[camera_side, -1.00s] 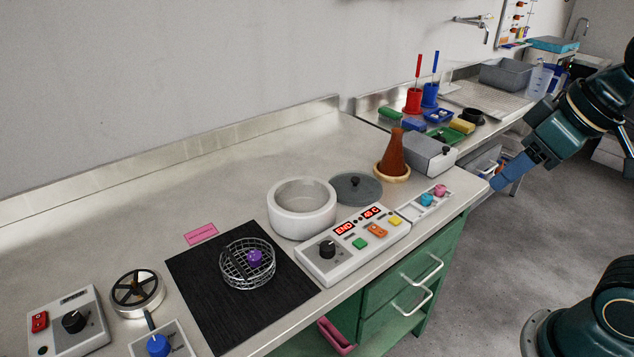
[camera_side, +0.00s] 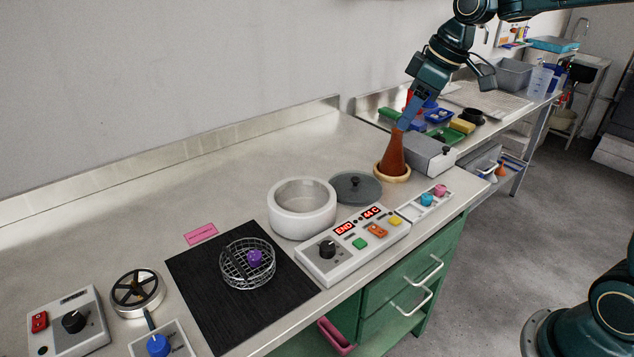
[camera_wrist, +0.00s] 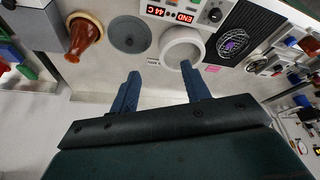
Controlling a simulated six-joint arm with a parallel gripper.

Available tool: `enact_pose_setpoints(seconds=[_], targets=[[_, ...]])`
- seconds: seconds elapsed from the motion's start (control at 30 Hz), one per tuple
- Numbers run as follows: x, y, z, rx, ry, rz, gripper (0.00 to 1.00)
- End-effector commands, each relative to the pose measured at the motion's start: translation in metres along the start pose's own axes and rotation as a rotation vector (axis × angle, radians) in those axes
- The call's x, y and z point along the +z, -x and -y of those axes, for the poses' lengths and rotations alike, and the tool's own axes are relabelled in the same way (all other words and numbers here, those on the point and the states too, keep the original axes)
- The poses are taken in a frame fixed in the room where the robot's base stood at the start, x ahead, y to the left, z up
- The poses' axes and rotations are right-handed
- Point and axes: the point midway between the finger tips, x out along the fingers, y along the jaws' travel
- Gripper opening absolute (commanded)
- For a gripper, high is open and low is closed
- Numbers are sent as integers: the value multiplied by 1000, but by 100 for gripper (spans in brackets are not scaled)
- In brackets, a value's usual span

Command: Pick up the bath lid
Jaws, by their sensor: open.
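The bath lid (camera_side: 356,188) is a dark grey disc with a small black knob, lying flat on the counter just right of the white round bath (camera_side: 302,208). The bath's top is open. In the wrist view the lid (camera_wrist: 130,36) lies beyond the fingertips, between the brown flask and the bath (camera_wrist: 183,48). My gripper (camera_side: 408,112) is above and behind the lid, near the top of the brown flask in the side view. In the wrist view my gripper (camera_wrist: 160,68) has its two blue fingers spread apart with nothing between them.
The brown conical flask (camera_side: 394,152) on its ring and a grey box (camera_side: 430,155) stand right of the lid. A control panel (camera_side: 352,245) with a red display lies in front. A black mat (camera_side: 205,300) holds a wire basket (camera_side: 247,270). The counter behind the bath is clear.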

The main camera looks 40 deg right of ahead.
Motion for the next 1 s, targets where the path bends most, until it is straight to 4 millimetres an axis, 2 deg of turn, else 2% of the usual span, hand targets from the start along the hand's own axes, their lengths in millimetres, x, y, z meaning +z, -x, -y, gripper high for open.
enact_pose_setpoints(seconds=[0.3,0.6,0.8,1.0], targets=[[-24,-56,-58,-63,112,5,47],[-29,-116,-109,-122,217,-8,47],[-26,-145,-131,-148,267,-19,47],[-25,-154,-138,-156,286,-25,47]])
